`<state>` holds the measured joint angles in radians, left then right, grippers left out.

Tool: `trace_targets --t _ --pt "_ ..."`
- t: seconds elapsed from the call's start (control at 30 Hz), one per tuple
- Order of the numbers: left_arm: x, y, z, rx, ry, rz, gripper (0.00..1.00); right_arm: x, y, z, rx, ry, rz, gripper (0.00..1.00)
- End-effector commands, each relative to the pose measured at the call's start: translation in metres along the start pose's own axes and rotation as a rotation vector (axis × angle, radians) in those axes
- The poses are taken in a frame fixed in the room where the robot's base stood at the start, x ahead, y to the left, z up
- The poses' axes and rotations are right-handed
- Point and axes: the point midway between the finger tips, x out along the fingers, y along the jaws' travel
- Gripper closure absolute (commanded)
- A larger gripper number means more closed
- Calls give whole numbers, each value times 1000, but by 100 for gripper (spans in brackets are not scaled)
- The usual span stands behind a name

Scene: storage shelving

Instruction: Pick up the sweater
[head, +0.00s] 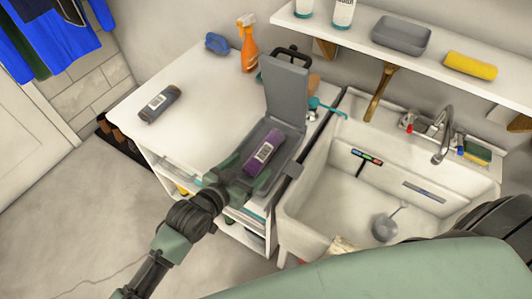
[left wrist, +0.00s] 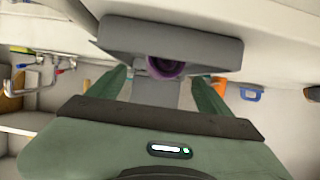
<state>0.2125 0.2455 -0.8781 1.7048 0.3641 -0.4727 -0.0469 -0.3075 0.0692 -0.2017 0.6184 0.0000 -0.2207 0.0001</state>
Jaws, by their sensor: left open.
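Blue garments (head: 55,42) hang at the upper left in the head view, with a dark green one among them; I cannot tell which, if any, is the sweater. My left gripper (head: 248,174) is far from them, at the near end of an open grey case. It is open, its fingers spread near the lower end of a purple labelled roll (head: 264,152). In the left wrist view the roll's round end (left wrist: 165,67) shows between and beyond the green fingers (left wrist: 161,84). My right gripper is not in view.
The grey case (head: 288,92) stands on a white cabinet (head: 200,92) with a dark roll (head: 160,104), an orange spray bottle (head: 248,45) and a blue item (head: 216,43). A sink (head: 325,205) adjoins on the right. Grey floor (head: 75,200) is clear at left.

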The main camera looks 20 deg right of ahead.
Motion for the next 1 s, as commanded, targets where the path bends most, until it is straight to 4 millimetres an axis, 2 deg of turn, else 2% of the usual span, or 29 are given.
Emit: trace_targets --t 0.2,0.37,0.7,1.0 --pt "22 0 1 0 2 0 20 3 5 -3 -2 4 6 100" --pt "34 -2 0 1 1 0 20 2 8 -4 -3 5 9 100" --pt "75 -5 -2 1 1 0 20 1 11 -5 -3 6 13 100" --pt "78 -5 -2 1 0 0 20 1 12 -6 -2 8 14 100"
